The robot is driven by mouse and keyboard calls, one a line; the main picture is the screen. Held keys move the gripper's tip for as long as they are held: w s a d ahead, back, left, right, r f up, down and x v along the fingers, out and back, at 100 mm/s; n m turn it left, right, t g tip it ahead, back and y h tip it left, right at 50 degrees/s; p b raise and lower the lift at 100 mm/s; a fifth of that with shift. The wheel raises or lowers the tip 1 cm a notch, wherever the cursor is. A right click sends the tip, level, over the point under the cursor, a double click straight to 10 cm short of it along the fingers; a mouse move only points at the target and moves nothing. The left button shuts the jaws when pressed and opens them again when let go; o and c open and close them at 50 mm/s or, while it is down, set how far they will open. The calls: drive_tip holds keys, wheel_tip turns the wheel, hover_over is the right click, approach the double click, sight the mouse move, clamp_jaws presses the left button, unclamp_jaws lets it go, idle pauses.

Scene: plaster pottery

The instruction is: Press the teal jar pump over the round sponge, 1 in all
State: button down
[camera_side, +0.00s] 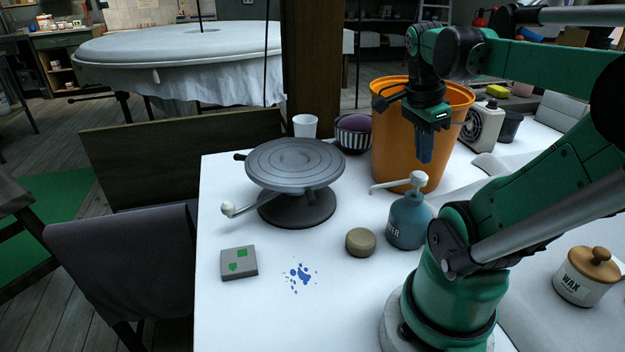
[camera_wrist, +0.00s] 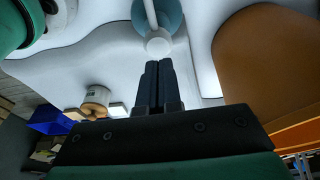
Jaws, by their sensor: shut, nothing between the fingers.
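The teal jar (camera_side: 408,222) stands upright on the white table, with a white pump head (camera_side: 418,179) on top. Its spout points left, its tip above and behind the sponge in the side view; I cannot tell if it is directly over it. The round tan sponge (camera_side: 360,242) lies at the jar's left. My gripper (camera_side: 425,160) is shut and empty, pointing down just above the pump head, with no clear contact. In the wrist view the shut fingers (camera_wrist: 152,64) lie close to the white pump head (camera_wrist: 158,43), with the teal jar (camera_wrist: 170,14) beyond. The sponge is not visible there.
An orange bucket (camera_side: 400,130) stands close behind the jar. A grey turntable (camera_side: 295,165) is at the left, with a grey block (camera_side: 239,263) and blue splatter (camera_side: 300,276) in front. A wax pot (camera_side: 585,275) stands at the right. The front left table is mostly clear.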

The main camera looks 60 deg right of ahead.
wheel_tip(320, 180, up, 6)
drive_tip(key=shift+f, duration=0.2)
idle(0.3)
drive_tip(key=w+a+f+n+t+h, duration=0.1)
drive_tip(key=w+a+f+n+t, duration=0.2)
drive_tip(key=w+n, duration=0.35)
drive_tip(key=w+a+f+n+t, duration=0.2)
drive_tip(key=w+a+n, duration=0.25)
drive_tip(key=n, duration=0.35)
drive_tip(key=w+a+f+n+t+y, duration=0.2)
drive_tip(key=w+a+n, duration=0.3)
drive_tip(key=a+n, duration=0.6)
drive_tip(key=shift+w+f+n+t+y, duration=0.3)
drive_tip(key=shift+w+f+n+t, duration=0.05)
drive_tip(key=shift+f+n+t, duration=0.5)
